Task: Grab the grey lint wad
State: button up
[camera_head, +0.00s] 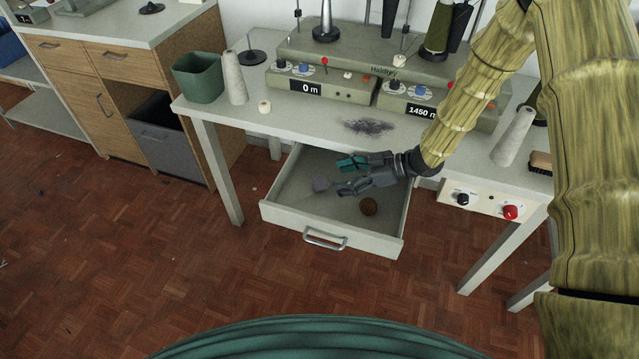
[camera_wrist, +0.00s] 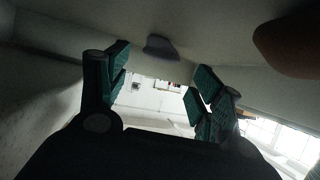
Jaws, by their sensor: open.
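The grey lint wad (camera_head: 321,184) lies in the open drawer (camera_head: 331,231), left of my fingertips. In the wrist view a grey lump (camera_wrist: 161,47), which looks like the wad, shows beyond and between my two fingers, apart from them. My gripper (camera_head: 342,176) is open and empty, reaching into the drawer from the right with its teal-padded fingers spread. It also shows in the wrist view (camera_wrist: 158,88). Whether the fingers touch the drawer floor I cannot tell.
A brown ball (camera_head: 369,206) lies in the drawer, right of the wad; it is near in the wrist view (camera_wrist: 290,42). The drawer walls surround my gripper. The tabletop (camera_head: 310,115) above holds a green bin (camera_head: 198,78), thread cones and a dark fuzzy patch (camera_head: 369,127).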

aim_at(323, 181)
jog(key=shift+p+x, duration=0.35)
jog(key=shift+x, duration=2.75)
jog(key=c, duration=0.8)
